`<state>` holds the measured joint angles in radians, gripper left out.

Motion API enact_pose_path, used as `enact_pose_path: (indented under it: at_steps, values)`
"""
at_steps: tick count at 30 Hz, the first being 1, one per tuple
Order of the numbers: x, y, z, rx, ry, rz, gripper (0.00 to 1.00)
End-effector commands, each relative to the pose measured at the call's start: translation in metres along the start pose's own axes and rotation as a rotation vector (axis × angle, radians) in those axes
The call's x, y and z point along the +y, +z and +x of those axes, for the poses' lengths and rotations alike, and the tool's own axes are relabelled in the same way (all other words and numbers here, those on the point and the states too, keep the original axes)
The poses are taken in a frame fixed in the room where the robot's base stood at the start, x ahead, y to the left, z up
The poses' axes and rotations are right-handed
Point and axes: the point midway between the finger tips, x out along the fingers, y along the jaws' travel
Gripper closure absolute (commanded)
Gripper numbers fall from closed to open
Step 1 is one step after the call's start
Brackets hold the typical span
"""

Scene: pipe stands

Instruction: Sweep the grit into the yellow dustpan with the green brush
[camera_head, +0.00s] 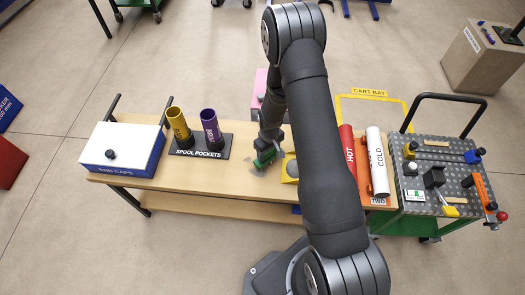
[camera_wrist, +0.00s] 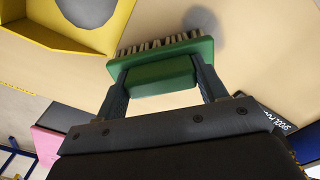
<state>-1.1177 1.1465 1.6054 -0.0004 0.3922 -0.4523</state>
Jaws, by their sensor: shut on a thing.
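My gripper (camera_head: 268,150) is low over the middle of the wooden bench and shut on the green brush (camera_head: 265,158). In the wrist view both fingers (camera_wrist: 160,82) clasp the block of the green brush (camera_wrist: 152,62), whose pale bristles face away from my gripper. The yellow dustpan (camera_head: 291,170) lies just right of the brush, partly hidden by my arm. In the wrist view the yellow dustpan (camera_wrist: 122,14) is at the upper left, with a grey round patch in it. A grey patch, perhaps grit (camera_head: 258,171), shows on the bench by the brush; its grains are too small to tell.
Left on the bench (camera_head: 230,180) are the spool pockets (camera_head: 205,150) with yellow and purple cylinders and a white-topped blue box (camera_head: 122,147). Right of my arm lie the red HOT pipe (camera_head: 347,150) and white COLD pipe (camera_head: 377,160). A tool cart (camera_head: 425,205) adjoins the right end.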

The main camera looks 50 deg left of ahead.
Motion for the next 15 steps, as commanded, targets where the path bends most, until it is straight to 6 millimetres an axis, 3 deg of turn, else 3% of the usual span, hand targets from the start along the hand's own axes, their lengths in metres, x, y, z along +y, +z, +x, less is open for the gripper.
enact_pose_path:
  at_steps: [3, 15]
  values:
    - [-0.001, -0.002, -0.023, 0.004, 0.002, -0.002, 0.60]
    - [-0.001, -0.002, -0.058, 0.004, 0.002, -0.001, 0.60]
